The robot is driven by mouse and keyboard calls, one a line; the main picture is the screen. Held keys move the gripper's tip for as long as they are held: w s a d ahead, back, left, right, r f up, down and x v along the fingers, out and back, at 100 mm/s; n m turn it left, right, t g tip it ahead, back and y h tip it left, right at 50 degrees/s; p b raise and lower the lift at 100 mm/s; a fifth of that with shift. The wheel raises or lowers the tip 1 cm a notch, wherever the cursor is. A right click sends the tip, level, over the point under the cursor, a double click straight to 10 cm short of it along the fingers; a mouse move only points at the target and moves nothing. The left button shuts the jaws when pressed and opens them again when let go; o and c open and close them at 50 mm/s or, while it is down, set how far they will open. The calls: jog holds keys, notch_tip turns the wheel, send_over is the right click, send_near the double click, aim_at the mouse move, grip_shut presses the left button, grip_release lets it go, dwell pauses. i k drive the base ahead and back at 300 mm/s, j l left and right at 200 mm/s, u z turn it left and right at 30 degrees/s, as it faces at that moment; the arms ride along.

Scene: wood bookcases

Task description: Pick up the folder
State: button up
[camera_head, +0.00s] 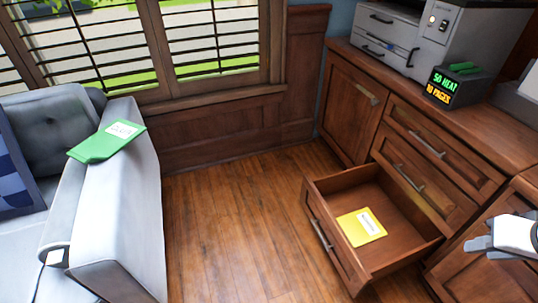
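A green folder (107,142) with a white label lies on the arm of the grey sofa, at the left. A yellow folder (361,227) with a white label lies flat inside the open bottom drawer (400,253). My gripper (492,246) shows at the right edge, white with grey finger parts, in front of the cabinet and to the right of the drawer. It is apart from both folders. Its fingers are too small and cut off to tell whether they are open. Nothing is seen held in it.
The grey sofa (117,225) fills the left. The wood cabinet (440,150) runs along the right, with a printer (400,35) and a dark box with lit text (456,88) on top. The open drawer juts over the floor. The wood floor (230,220) between sofa and drawer is clear.

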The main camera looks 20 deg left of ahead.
aim_at(361, 226)
jog(key=i+j, duration=0.1)
jog(key=j, duration=0.45)
jog(key=i+j+z, duration=0.1)
jog(key=j, duration=0.45)
jog(key=i+j, duration=0.1)
jog(key=j, duration=0.45)
